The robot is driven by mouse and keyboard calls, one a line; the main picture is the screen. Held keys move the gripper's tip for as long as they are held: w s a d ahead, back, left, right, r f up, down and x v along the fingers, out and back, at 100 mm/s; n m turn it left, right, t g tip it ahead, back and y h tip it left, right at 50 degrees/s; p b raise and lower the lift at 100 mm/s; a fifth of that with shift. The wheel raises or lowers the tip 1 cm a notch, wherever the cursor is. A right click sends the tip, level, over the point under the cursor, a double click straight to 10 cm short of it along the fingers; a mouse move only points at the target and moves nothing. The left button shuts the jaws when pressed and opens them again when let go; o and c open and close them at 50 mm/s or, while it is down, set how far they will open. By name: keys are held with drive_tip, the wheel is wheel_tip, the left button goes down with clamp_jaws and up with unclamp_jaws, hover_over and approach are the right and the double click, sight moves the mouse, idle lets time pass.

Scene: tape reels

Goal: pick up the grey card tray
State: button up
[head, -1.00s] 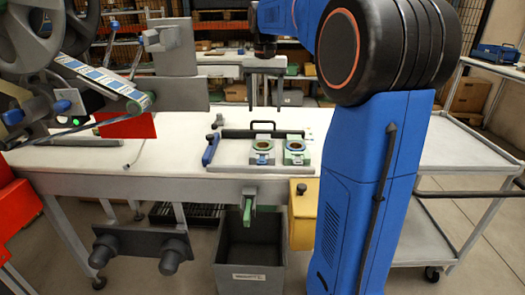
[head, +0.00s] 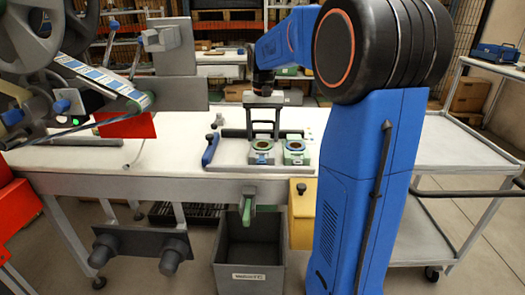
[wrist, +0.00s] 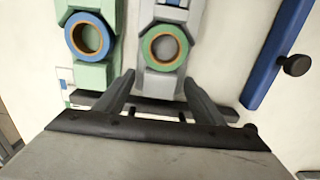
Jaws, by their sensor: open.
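The grey card tray (head: 262,159) stands on the white bench, left of a green tray, in the head view. It carries a reel with a green ring and brown inner edge. In the wrist view the grey tray (wrist: 159,82) lies straight ahead, its near end between the lines of my fingers. My gripper (head: 264,134) is open and empty, pointing down just behind the tray. In the wrist view the two fingers of my gripper (wrist: 158,84) are spread apart. I cannot tell whether they touch anything.
The green tray (head: 294,159) with a blue-ringed reel (wrist: 87,37) is close beside the grey one. A dark bar (wrist: 88,100) crosses near my fingers.

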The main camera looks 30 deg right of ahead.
drive_tip(key=shift+c, duration=0.7)
drive_tip(key=c, duration=1.1)
drive_tip(key=shift+c, duration=0.2)
